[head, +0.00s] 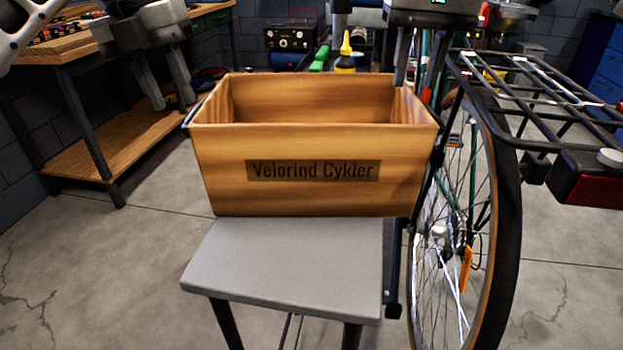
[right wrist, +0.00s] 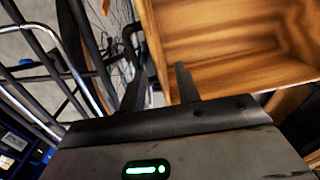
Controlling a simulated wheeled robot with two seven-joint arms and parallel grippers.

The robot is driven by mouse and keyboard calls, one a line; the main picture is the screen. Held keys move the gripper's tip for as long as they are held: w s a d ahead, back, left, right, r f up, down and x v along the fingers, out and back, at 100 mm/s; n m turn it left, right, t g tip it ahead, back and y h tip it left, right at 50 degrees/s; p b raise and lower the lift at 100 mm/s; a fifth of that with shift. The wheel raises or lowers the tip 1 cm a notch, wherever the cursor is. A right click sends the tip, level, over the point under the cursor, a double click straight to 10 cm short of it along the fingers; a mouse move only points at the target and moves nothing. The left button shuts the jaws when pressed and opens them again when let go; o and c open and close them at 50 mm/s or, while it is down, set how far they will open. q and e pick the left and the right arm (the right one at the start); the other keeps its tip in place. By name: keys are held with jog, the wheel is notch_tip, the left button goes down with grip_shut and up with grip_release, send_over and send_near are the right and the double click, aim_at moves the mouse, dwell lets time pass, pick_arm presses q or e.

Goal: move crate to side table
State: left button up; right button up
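The wooden crate (head: 312,195), labelled "Velorind Cykler", is upright and looks empty, though its floor is hidden. It appears to rest on the rear part of the grey-topped side table (head: 285,265), its right end reaching past the table's right edge. My left gripper (head: 172,104) is open and empty, up and left of the crate, apart from it. My right gripper (head: 415,80) is at the crate's right end. In the right wrist view its fingers (right wrist: 160,85) are apart, one on each side of the crate's wall (right wrist: 153,45); contact is not clear.
A bicycle wheel (head: 500,210) and rear rack (head: 540,95) stand close on the right. A wooden workbench (head: 75,45) with a lower shelf is at the left. A yellow bottle (head: 345,55) shows behind the crate. The floor at front left is clear.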

jog(key=shift+d+r, duration=0.1)
jog(key=shift+r, duration=1.05)
